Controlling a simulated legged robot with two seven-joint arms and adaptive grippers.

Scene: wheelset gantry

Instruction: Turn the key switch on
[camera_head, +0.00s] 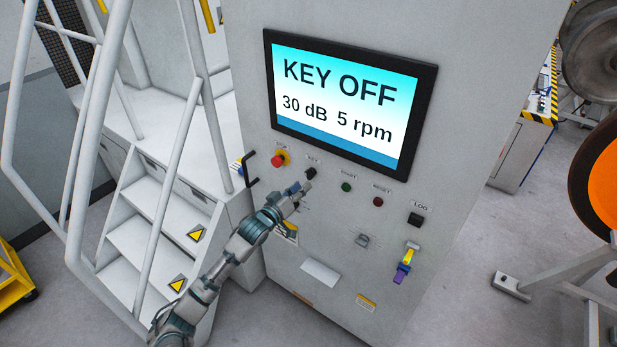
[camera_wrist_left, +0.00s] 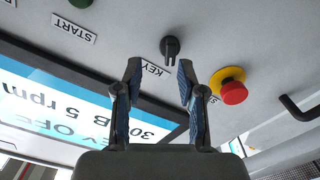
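The black key switch (camera_head: 311,173) sits on the grey panel under the screen, between the red stop button and the green button. In the left wrist view the key switch (camera_wrist_left: 171,47) has a dark knob, just beyond my fingertips and between their lines. My left gripper (camera_head: 300,190) is close in front of the panel, just below the key switch. In the wrist view my left gripper (camera_wrist_left: 160,72) is open and empty, with a gap to the knob. The screen (camera_head: 340,102) reads KEY OFF, 30 dB, 5 rpm. My right gripper is not in view.
The red stop button (camera_head: 279,160) on a yellow base is left of the key switch, beside a black handle (camera_head: 250,169). A green button (camera_head: 346,187) and a dark red button (camera_head: 378,202) are to the right. White stairs (camera_head: 150,230) with rails stand at the left.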

